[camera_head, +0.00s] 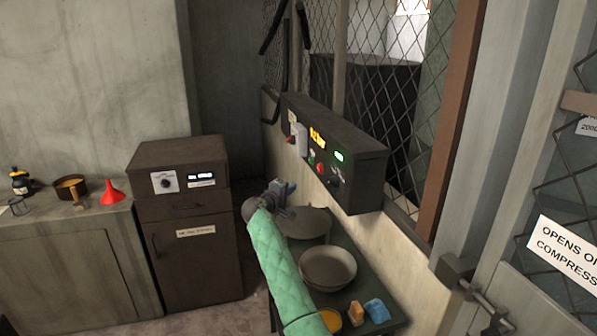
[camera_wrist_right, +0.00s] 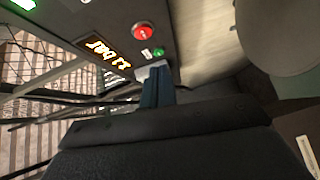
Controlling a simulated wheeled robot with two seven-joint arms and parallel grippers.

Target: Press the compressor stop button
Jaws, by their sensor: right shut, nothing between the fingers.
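A dark control panel (camera_head: 352,168) on the right wall carries a red button (camera_head: 320,169) and a small green button (camera_head: 311,157) below an orange display (camera_head: 317,137). In the right wrist view the red button (camera_wrist_right: 144,32) has a white label beside it; the green button (camera_wrist_right: 158,52) is next to it. My right gripper (camera_head: 287,187), on the green-sleeved arm, is below and left of the panel. It is shut and empty. In the right wrist view its fingertips (camera_wrist_right: 153,71) point at the panel near the green button; contact cannot be told. My left gripper is not in view.
A table (camera_head: 376,281) below the panel holds a bowl (camera_head: 328,267), a round plate-like item (camera_head: 302,222), a blue sponge (camera_head: 377,311) and a yellow block (camera_head: 356,313). A dark cabinet (camera_head: 188,222) stands left. A mesh screen (camera_head: 385,90) rises behind the panel.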

